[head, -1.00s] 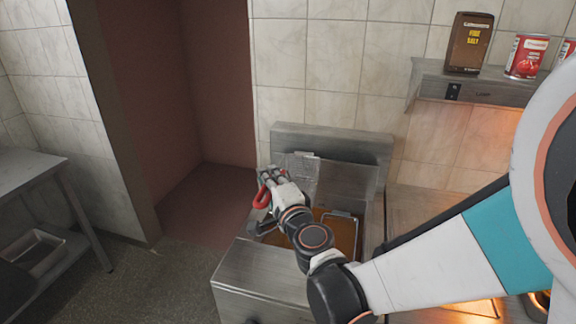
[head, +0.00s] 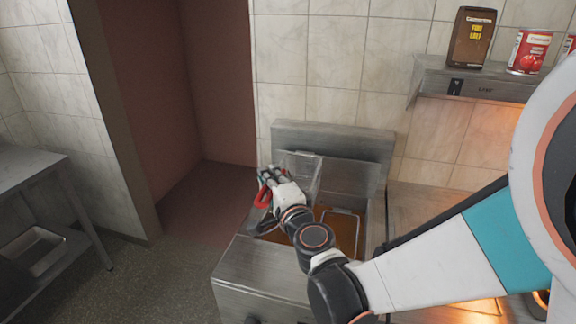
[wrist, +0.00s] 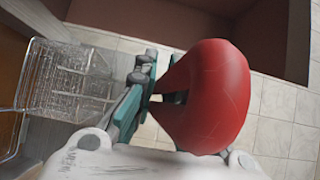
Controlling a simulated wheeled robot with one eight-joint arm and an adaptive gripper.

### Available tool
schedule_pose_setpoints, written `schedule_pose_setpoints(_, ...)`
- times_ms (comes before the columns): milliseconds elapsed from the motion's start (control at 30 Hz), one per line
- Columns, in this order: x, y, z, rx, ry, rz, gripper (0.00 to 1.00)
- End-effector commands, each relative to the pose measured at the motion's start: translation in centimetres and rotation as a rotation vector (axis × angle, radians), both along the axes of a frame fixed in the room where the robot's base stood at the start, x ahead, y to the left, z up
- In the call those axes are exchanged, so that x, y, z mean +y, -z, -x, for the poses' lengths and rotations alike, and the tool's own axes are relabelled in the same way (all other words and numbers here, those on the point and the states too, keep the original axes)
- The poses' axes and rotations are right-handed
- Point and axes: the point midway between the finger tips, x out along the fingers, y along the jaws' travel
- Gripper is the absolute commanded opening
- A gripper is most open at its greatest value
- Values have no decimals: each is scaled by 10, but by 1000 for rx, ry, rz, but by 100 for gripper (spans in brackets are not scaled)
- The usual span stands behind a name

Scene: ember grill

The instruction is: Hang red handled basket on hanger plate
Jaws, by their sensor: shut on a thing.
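My gripper (head: 270,182) is shut on the red handle (head: 262,198) of the basket, above the left side of the fryer. In the wrist view, the red handle (wrist: 208,98) fills the middle right, between my gripper's fingers (wrist: 155,98). A wire-mesh basket (head: 304,170) shows just behind my gripper, in front of the back panel; its mesh also shows in the wrist view (wrist: 68,82). The join between handle and mesh is hidden by my gripper. The hanger plate appears to be the grey upright panel (head: 350,143) at the fryer's back. I cannot tell whether the basket touches it.
The fryer (head: 260,275) holds brown oil, with a wire loop (head: 345,214) at its right. A shelf (head: 480,82) with a brown packet (head: 470,37) and red cans (head: 528,50) is at upper right. A metal table (head: 30,170) stands left. Open floor lies between.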

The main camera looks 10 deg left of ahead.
Motion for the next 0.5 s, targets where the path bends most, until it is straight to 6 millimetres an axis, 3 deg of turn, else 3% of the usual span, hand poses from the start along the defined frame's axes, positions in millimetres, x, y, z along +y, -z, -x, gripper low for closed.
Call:
schedule_pose_setpoints(33, 0, 1, 0, -1, 0, 1, 13)
schedule_pose_setpoints(133, 0, 0, 0, -1, 0, 1, 35)
schedule_pose_setpoints(500, -1, 0, 1, 0, 0, 0, 35)
